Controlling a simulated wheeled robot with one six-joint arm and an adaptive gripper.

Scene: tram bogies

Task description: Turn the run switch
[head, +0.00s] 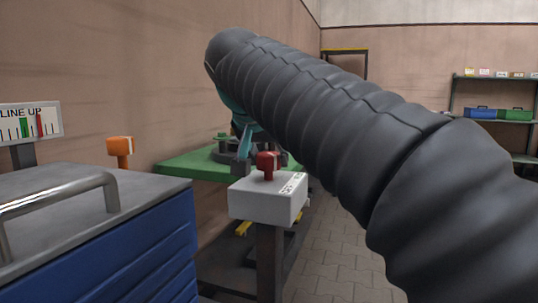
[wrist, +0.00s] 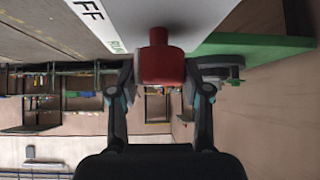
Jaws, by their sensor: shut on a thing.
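The run switch is a red knob (head: 268,165) on top of a white box (head: 262,203) on a dark post. The box's top carries a printed label, partly readable. In the wrist view the red knob (wrist: 161,63) sits between the two fingers of my gripper (wrist: 161,72), which is shut on it. The white box (wrist: 150,18) fills the top of that view, with large letters "FF" and smaller green lettering. In the head view my gripper (head: 243,150) shows only in part beside the knob; my arm hides the rest.
A blue drawer cabinet (head: 130,262) with a metal handle stands at front left. Behind are an orange knob (head: 120,145), a "LINE UP" sign (head: 30,122) and a green-topped bench (head: 190,165). Shelves (head: 500,115) stand far right. Paved floor (head: 335,260) lies right of the post.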

